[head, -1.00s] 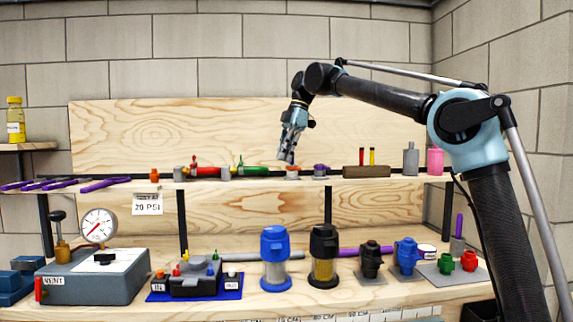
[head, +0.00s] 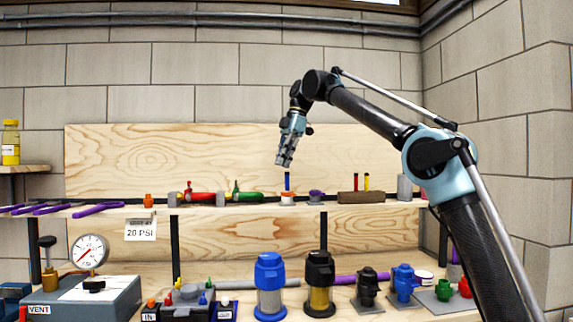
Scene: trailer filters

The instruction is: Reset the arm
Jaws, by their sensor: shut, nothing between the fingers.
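My gripper (head: 286,158) hangs at the end of my arm, fingers pointing down, in the middle of the head view. Its fingers are together with nothing between them. It is above the upper shelf (head: 270,207), in front of the wooden back panel. Just below the fingertips, a blue stick (head: 287,181) stands upright over a small white and orange cup (head: 287,197). The fingertips look apart from the stick. My arm comes down from the gripper to the right side of the view.
The upper shelf also holds a red tool (head: 203,196), a green tool (head: 247,195), a purple cup (head: 317,196) and a brown block (head: 361,197). Below stand a blue filter (head: 270,288), a black filter (head: 319,285) and a grey gauge box (head: 85,300).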

